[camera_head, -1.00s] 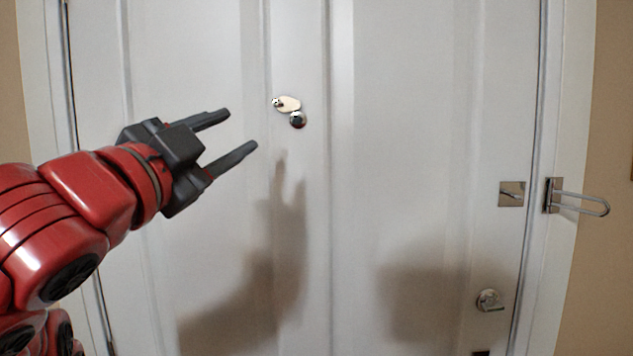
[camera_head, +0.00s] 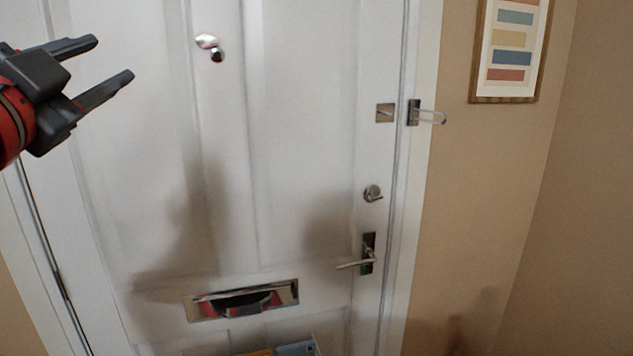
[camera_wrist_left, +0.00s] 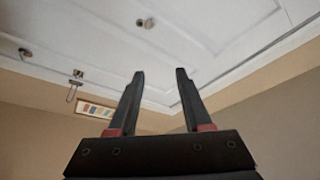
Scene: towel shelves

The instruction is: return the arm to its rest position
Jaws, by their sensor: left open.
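My left gripper (camera_head: 115,66) is at the upper left of the head view, raised in front of the white door (camera_head: 290,150). Its two dark fingers are apart with nothing between them. In the left wrist view the open fingers (camera_wrist_left: 160,85) point toward the upper part of the door, and the gap is empty. Most of the left arm is outside the head view; only a red wrist part shows. My right gripper is not in view.
The door has a peephole (camera_head: 217,54), a swing-bar guard (camera_head: 428,115), a thumb-turn lock (camera_head: 373,193), a lever handle (camera_head: 358,258) and a mail slot (camera_head: 243,299). A framed picture (camera_head: 510,48) hangs on the beige wall at right. Papers (camera_head: 290,349) show at the bottom edge.

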